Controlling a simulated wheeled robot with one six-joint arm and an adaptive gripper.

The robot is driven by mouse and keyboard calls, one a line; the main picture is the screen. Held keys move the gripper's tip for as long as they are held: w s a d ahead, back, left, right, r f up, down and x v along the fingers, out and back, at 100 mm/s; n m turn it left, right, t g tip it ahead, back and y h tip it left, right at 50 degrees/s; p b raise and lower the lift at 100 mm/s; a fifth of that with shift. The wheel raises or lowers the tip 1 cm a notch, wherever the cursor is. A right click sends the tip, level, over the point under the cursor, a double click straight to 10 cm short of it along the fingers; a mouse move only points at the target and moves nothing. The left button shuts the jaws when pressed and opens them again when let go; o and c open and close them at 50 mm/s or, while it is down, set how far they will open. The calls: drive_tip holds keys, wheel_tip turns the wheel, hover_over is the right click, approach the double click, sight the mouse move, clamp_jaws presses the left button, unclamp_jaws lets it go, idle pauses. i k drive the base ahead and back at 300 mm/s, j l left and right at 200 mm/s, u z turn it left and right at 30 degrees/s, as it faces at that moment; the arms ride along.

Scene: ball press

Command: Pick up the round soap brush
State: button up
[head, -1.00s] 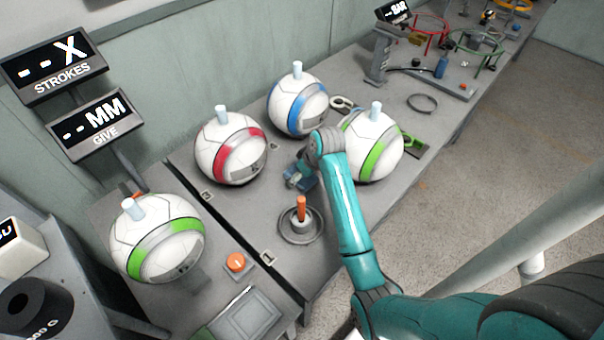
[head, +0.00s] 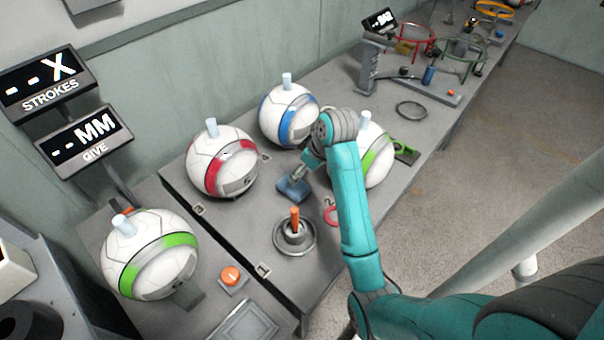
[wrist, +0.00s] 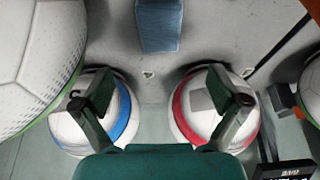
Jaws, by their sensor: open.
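An upright orange handle on a round grey base, which I take for the round soap brush (head: 294,228), stands in a grey round dish on the table in the head view. It is left of my forearm and nearer me than the balls. In the wrist view an orange-brown patch at the top right corner may be its handle. My gripper (wrist: 160,82) is open, with nothing between its fingers. In the head view my arm mostly hides it, near a blue block-like item (head: 294,189). That blue item (wrist: 159,25) lies ahead of the fingers in the wrist view.
White balls with red (head: 222,163), blue (head: 288,116) and green (head: 373,165) bands stand around my wrist. Another green-banded ball (head: 150,253) is at left, beside an orange button (head: 231,275). Bare table shows before the red-banded ball.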

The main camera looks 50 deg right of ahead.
sight(295, 223)
drive_tip(key=k+j, duration=0.2)
drive_tip(key=k, duration=0.3)
drive_tip(key=k+j, duration=0.25)
drive_tip(key=k, duration=0.2)
